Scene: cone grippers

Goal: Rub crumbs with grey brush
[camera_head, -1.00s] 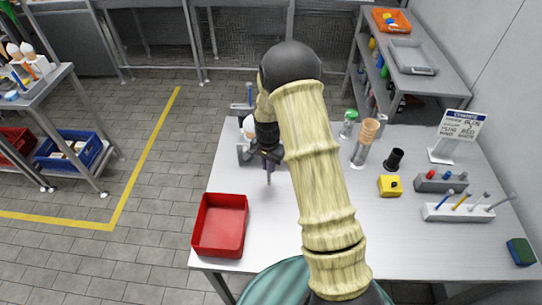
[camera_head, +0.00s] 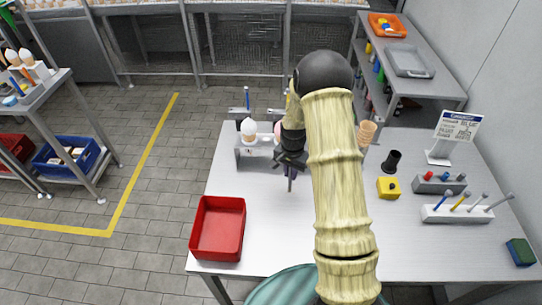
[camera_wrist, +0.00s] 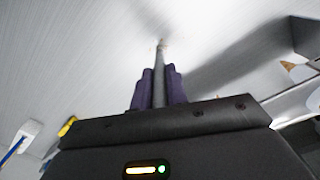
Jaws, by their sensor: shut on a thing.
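My gripper (camera_head: 290,172) points down over the left middle of the table. In the wrist view its purple fingers (camera_wrist: 159,88) are shut on the thin grey brush (camera_wrist: 160,62), whose tip points away from the fingers towards the tabletop. I cannot tell whether the tip touches the table. A few tiny brownish specks, perhaps crumbs (camera_wrist: 151,47), show near the tip, too small and blurred to be sure. My arm hides part of the table behind it in the head view.
A cone stand (camera_head: 250,158) is just behind and left of my gripper. A red tray (camera_head: 218,228) lies at the front left. At right are a brush rack (camera_head: 440,214), a yellow block (camera_head: 388,188), a black cup (camera_head: 391,161) and a sign (camera_head: 459,128). The front middle is clear.

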